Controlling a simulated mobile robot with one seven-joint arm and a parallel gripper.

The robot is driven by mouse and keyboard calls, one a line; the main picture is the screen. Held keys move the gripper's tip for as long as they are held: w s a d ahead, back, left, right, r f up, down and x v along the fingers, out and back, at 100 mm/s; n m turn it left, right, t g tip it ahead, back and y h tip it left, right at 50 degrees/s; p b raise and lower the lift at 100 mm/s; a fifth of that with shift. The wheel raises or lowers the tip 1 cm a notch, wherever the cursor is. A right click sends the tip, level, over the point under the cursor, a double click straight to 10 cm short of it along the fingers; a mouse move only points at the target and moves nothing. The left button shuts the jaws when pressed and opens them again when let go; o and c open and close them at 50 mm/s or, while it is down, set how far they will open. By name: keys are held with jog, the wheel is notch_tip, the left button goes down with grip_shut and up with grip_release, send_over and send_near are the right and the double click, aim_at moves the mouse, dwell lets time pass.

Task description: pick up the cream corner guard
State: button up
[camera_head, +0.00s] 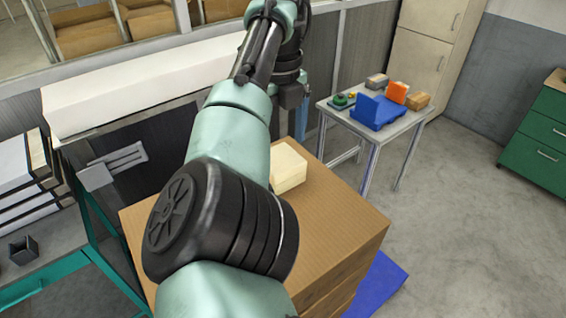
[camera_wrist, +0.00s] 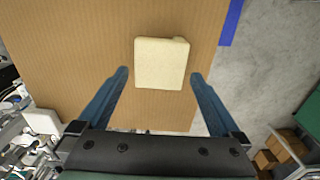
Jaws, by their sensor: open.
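The cream corner guard (camera_wrist: 160,63) is a pale, blocky piece lying on top of a brown cardboard stack (camera_wrist: 70,50). In the wrist view it is just ahead of my gripper (camera_wrist: 160,80), roughly between the lines of the two blue fingers. The fingers are spread wide and hold nothing. In the head view the cream corner guard (camera_head: 288,168) sits on the cardboard (camera_head: 335,215), partly hidden by my arm.
A small table (camera_head: 375,128) at the back right carries a blue bin (camera_head: 377,111), an orange item (camera_head: 397,92) and boxes. A green drawer cabinet (camera_head: 540,140) stands far right. A teal-framed bench (camera_head: 50,280) is at left. Grey floor (camera_head: 450,220) is open at right.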

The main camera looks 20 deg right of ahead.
aim_at(280, 158)
jog(key=shift+f+p, duration=1.75)
jog(key=shift+f, duration=0.85)
jog(key=c, duration=1)
jog(key=shift+r, duration=0.1)
